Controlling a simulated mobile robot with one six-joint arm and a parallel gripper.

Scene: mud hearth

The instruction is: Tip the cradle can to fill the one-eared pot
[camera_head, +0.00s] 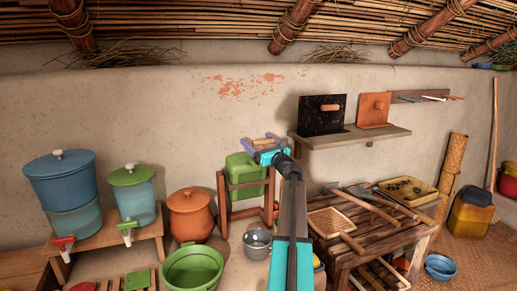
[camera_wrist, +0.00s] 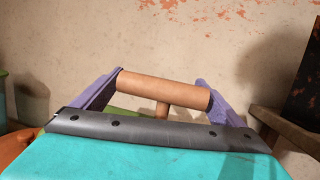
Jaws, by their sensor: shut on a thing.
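The cradle can is a green can (camera_head: 246,172) hung in a brown wooden frame (camera_head: 223,205) against the wall. It looks roughly upright. A small grey metal pot (camera_head: 257,241), likely the one-eared pot, stands low in front of the frame; its ear cannot be made out. My gripper (camera_head: 265,147) is at the top of the can, with its purple fingers shut on a wooden handle bar. In the wrist view the tan handle (camera_wrist: 163,90) lies crosswise between the fingers, with a short stem below it. A strip of the green can (camera_wrist: 124,113) shows behind.
A lidded clay pot (camera_head: 190,216) and a green bucket (camera_head: 193,268) stand left of the frame. A slatted wooden table (camera_head: 350,262) with a basket and tools is close on the right. A wall shelf (camera_head: 350,138) holds two boards above it.

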